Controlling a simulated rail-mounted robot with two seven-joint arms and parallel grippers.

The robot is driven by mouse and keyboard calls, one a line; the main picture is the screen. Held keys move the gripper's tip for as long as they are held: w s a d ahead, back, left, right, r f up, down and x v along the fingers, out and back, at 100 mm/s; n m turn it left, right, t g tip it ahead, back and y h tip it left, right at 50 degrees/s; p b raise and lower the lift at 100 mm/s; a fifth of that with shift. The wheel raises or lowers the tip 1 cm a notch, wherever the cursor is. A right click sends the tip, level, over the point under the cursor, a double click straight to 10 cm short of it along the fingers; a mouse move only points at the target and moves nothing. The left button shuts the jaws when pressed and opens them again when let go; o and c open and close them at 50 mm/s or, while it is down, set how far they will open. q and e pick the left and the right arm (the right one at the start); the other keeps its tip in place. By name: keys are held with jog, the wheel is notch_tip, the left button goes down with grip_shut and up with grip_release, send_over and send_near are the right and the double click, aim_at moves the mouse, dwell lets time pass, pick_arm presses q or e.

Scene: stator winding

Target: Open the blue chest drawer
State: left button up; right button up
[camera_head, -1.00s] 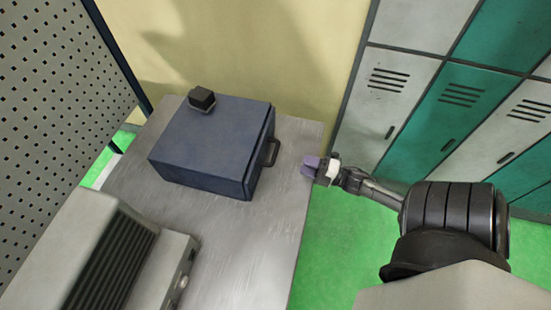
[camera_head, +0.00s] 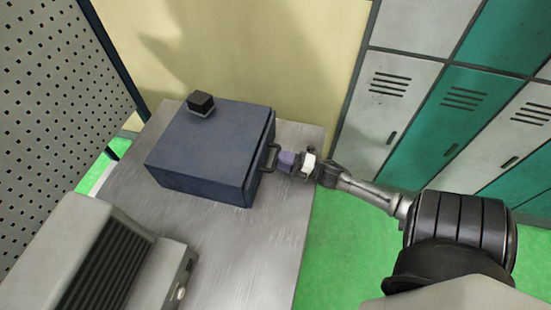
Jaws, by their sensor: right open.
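The blue chest (camera_head: 205,150) sits on the grey metal table. Its drawer front (camera_head: 262,158) faces right and looks closed. A dark handle (camera_head: 272,158) stands out from that front. My left gripper is not in view.
A grey ribbed machine (camera_head: 105,255) stands at the front left of the table (camera_head: 235,260). A perforated panel (camera_head: 50,90) is at left, and lockers (camera_head: 460,100) stand at right. The table right of the chest is bare.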

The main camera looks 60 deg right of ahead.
jog(key=shift+x, duration=1.35)
grip_shut()
